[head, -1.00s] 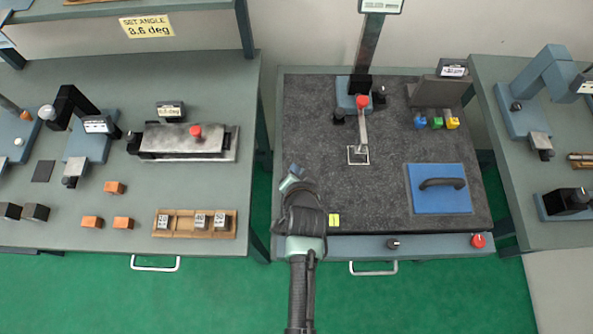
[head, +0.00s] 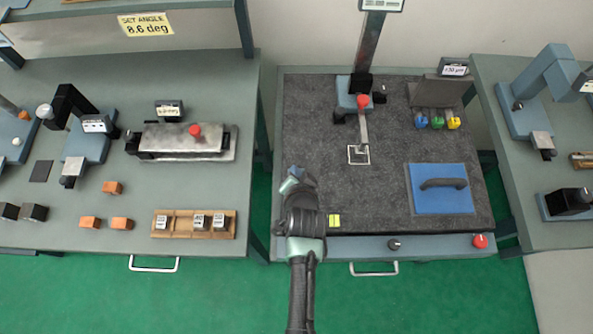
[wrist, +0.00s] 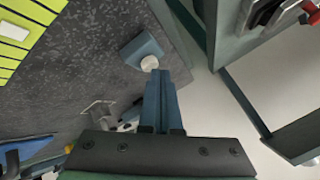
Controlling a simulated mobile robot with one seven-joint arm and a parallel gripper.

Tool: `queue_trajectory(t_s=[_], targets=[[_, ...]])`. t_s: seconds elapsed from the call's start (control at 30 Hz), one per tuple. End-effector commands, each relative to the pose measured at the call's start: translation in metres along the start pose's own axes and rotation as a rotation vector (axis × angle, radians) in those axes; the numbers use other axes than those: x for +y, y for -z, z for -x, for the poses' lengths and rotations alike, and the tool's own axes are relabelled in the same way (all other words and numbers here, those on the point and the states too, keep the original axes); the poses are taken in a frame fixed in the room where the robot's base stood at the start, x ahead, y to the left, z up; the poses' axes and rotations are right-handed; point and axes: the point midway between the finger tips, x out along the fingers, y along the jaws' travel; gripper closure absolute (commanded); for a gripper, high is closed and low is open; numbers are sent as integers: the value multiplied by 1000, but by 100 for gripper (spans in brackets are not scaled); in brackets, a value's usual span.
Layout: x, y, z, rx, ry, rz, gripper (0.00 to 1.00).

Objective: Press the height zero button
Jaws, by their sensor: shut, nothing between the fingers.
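A small blue block with a round pale button (wrist: 150,63) stands on the dark speckled plate (wrist: 95,55), close to the plate's edge; I take this as the height zero button. My gripper (wrist: 162,76) is shut and empty, its blue-grey fingers reaching toward the button. The fingertips are right beside or at the button in the picture; whether they touch it I cannot tell. In the head view my gripper (head: 298,178) is over the plate's left front part, and my wrist and fingers largely hide the button there.
On the plate stand a height gauge with a red knob (head: 362,101), small blue, green and yellow pieces (head: 437,122) and a blue plate with a black handle (head: 440,186). A yellow label (head: 334,221) lies right of my wrist.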

Motion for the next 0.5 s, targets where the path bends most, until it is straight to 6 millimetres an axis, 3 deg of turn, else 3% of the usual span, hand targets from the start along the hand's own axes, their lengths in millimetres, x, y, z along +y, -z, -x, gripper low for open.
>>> queue_trajectory(t_s=[0.5], targets=[[3, -3, -4, -1, -1, 0, 100]])
